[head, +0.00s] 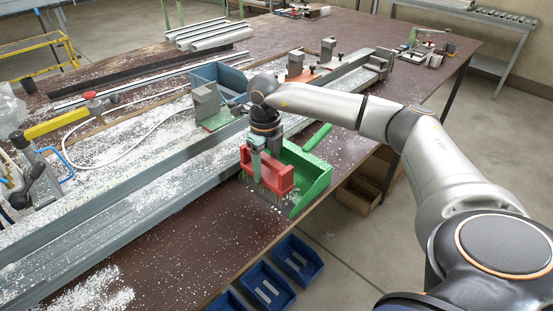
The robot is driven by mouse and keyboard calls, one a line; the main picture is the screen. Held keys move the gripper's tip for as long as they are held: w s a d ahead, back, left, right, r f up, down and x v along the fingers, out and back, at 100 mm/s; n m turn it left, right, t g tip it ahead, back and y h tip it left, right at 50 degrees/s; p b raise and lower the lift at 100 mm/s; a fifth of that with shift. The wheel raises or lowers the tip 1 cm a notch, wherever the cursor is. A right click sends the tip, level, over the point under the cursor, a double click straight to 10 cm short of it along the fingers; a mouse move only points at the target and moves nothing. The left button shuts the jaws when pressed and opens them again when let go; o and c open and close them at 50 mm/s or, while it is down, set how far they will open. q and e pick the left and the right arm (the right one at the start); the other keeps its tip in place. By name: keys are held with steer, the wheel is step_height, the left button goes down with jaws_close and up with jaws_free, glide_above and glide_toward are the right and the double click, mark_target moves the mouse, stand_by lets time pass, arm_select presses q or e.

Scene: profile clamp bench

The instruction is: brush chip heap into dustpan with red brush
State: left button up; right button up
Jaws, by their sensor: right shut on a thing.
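The red brush (280,178) is held bristles down at the table's front edge, inside or right beside the open mouth of the green dustpan (312,178). I cannot tell if the bristles touch the pan or table. My right gripper (262,160) is shut on the brush from above. The dustpan's green handle (318,137) points away toward the back right. A white chip heap (95,292) lies on the brown table at the lower left, well apart from the brush. Finer chips are scattered between them. My left gripper is not in view.
A long steel profile (130,208) runs diagonally behind the brush and dustpan. A grey clamp block (206,101) and a blue bin (222,80) stand behind it. Blue bins (297,257) hang or stand below the table's front edge. Brown table surface between heap and brush is free of objects.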

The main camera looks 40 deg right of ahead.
steer(key=a, duration=0.2)
steer(key=a+f, duration=0.1)
steer(key=a, duration=0.1)
steer(key=a+f+b, duration=0.1)
steer(key=a, duration=0.1)
steer(key=shift+s, duration=0.2)
steer(key=shift+f+b, duration=0.4)
steer(key=shift+f, duration=0.2)
stand_by(0.5)
steer(key=shift+a, duration=0.1)
steer(key=shift+a, duration=0.15)
stand_by(0.4)
steer(key=shift+d, duration=1.05)
